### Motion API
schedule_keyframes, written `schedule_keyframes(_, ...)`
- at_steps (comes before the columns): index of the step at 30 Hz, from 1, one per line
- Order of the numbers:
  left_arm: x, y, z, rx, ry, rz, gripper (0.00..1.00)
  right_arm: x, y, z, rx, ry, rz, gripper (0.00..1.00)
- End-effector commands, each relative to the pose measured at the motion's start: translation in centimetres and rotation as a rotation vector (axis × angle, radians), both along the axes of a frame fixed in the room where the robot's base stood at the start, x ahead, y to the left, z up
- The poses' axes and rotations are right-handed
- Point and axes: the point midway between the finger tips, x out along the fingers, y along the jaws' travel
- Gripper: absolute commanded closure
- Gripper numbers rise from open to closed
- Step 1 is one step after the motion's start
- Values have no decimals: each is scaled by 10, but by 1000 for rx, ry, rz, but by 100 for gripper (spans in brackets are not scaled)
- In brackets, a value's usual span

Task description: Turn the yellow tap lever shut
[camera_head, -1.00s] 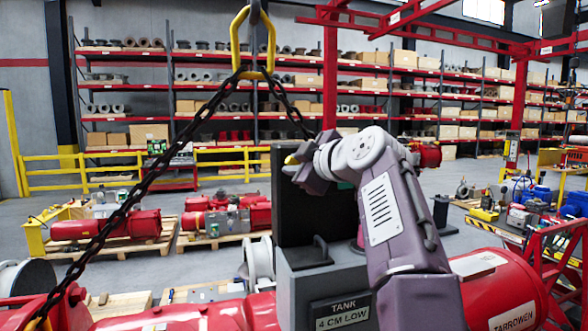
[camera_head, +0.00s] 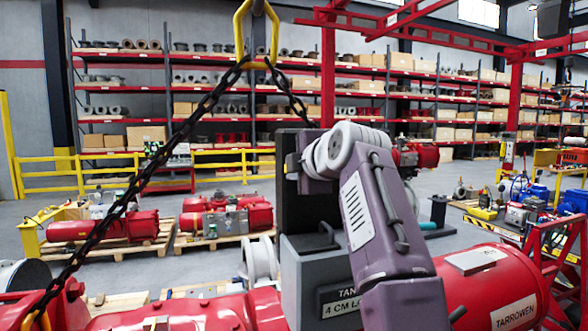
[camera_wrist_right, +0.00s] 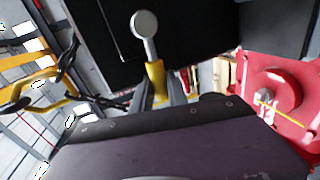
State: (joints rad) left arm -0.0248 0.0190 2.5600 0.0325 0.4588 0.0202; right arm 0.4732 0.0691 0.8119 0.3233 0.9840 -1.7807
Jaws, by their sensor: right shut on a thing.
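The yellow tap lever (camera_wrist_right: 155,76) shows in the right wrist view as a yellow sleeve with a grey metal stem and round end above it, in front of a dark panel. My right gripper (camera_wrist_right: 161,94) is shut on the yellow part; its fingers are partly hidden behind the wrist housing. In the head view my right gripper (camera_head: 294,167) is in front of the dark upright panel (camera_head: 293,212), above the grey tank box (camera_head: 312,262), and the lever is hidden there. My left gripper is not in view.
A black chain (camera_head: 160,158) hangs from a yellow ring (camera_head: 238,30) to the left of the panel. A large red cylinder (camera_head: 490,285) lies right of the tank box. Red machines on pallets (camera_head: 120,252) stand behind on open floor.

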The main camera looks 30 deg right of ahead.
Motion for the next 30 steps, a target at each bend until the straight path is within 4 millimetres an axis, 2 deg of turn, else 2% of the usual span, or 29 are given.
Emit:
schedule_keyframes(14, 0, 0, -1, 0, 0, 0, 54, 0, 0, -1, -12, 4, 0, 100)
schedule_keyframes(15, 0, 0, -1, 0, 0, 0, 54, 0, 0, -1, -12, 4, 0, 72)
schedule_keyframes(17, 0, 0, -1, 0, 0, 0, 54, 0, 0, -1, -12, 4, 0, 59)
schedule_keyframes(26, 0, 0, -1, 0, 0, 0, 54, -1, 0, -1, -11, 2, 0, 59)
schedule_keyframes(30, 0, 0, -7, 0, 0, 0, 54, -20, 3, 4, -13, -1, -2, 59)
